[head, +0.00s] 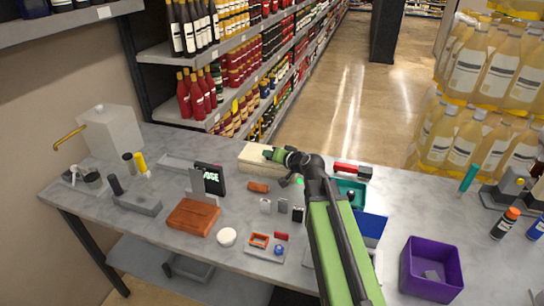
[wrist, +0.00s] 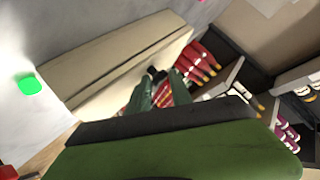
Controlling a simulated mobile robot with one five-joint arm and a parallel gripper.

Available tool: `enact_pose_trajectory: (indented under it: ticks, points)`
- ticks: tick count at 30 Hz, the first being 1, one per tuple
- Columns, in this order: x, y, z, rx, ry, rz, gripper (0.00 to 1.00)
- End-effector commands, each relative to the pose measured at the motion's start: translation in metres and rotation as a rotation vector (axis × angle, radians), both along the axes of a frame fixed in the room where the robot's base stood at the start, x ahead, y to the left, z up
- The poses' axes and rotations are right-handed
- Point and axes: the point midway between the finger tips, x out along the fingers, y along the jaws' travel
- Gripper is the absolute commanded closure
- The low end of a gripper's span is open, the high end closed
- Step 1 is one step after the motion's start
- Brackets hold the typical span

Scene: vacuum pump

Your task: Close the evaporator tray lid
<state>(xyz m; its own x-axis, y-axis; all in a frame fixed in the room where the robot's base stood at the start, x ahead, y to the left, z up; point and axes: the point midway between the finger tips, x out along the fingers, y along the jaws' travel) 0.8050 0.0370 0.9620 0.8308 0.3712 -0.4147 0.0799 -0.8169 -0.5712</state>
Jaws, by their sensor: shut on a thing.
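A low cream box (head: 258,163), which looks like the evaporator tray with its lid, stands at the back edge of the table. In the wrist view the cream box (wrist: 125,62) shows a long seam between an upper and a lower part. My gripper (head: 269,154) reaches to the back right side of this box. In the wrist view its green fingers (wrist: 160,88) are shut on a small dark knob (wrist: 154,72) at the box's edge. I cannot tell how far the lid is open. My wrist hides part of the box's right end.
A black display (head: 210,179) and an orange-brown block (head: 194,217) stand left of the arm. A teal tray (head: 356,187) and a purple bin (head: 430,268) are to the right. A small bright green piece (wrist: 30,84) lies near the box. Bottle shelves (head: 230,80) stand behind the table.

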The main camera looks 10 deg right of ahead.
Motion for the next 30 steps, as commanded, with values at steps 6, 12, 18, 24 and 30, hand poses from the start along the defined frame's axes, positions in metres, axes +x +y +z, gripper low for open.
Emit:
enact_pose_trajectory:
  ticks: [6, 12, 18, 24, 30]
  points:
    - [-0.0048, 0.0041, -0.0109, -0.014, 0.016, 0.018, 1.0]
    - [-0.0046, 0.0059, -0.0114, -0.014, 0.016, 0.019, 1.0]
    - [-0.0043, 0.0073, -0.0117, -0.015, 0.016, 0.021, 0.68]
    - [-0.004, 0.0081, -0.0118, -0.014, 0.016, 0.022, 0.52]
    - [-0.0036, 0.0084, -0.0118, -0.014, 0.016, 0.022, 0.52]
